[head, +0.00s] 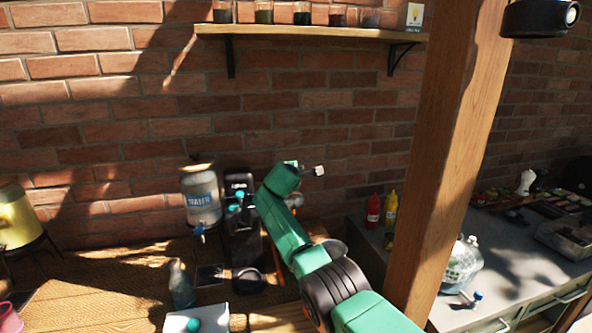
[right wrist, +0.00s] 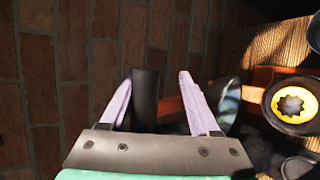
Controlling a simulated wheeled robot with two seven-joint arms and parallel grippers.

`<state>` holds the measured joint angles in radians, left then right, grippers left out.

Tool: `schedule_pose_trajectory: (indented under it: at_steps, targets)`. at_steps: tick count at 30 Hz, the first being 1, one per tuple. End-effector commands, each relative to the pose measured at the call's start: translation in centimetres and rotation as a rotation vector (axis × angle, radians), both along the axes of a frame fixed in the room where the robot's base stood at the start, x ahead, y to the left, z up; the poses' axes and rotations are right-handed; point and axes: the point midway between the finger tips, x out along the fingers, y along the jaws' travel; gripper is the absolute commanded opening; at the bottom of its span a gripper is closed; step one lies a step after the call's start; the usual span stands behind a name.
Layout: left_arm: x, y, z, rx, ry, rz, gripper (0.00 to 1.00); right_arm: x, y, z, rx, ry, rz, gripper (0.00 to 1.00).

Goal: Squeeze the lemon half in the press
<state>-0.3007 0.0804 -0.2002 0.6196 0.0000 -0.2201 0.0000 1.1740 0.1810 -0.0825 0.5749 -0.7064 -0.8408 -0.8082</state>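My right arm reaches up from the bottom of the head view, and its gripper (head: 318,170) is in front of the brick wall. In the right wrist view the two pale lilac fingers (right wrist: 158,82) are apart, with a dark upright bar (right wrist: 145,98) between them, closer to the left finger. I see a gap between the bar and the right finger. A black stand (head: 240,220) that may be the press is left of my arm. A round black piece with a yellow ring and grey star-shaped centre (right wrist: 290,104) lies at the right. I cannot make out the lemon half. My left gripper is not in view.
A water dispenser (head: 201,196) stands beside the black stand. A glass bottle (head: 181,287) and a white box (head: 197,318) are nearer. A wooden post (head: 446,150) rises right of my arm. A shelf (head: 310,32) runs above.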

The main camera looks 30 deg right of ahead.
Motion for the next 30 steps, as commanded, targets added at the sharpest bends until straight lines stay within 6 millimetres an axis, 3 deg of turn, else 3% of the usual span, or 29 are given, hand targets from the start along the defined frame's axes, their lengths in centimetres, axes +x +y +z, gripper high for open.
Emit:
schedule_pose_trajectory:
  at_steps: [9,30]
  targets:
    - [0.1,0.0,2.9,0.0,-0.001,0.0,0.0,-0.6,1.6,2.9,0.0,-0.008,0.006,0.58]
    - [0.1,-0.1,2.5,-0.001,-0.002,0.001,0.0,-2.3,4.7,7.7,-0.002,-0.011,0.007,0.58]
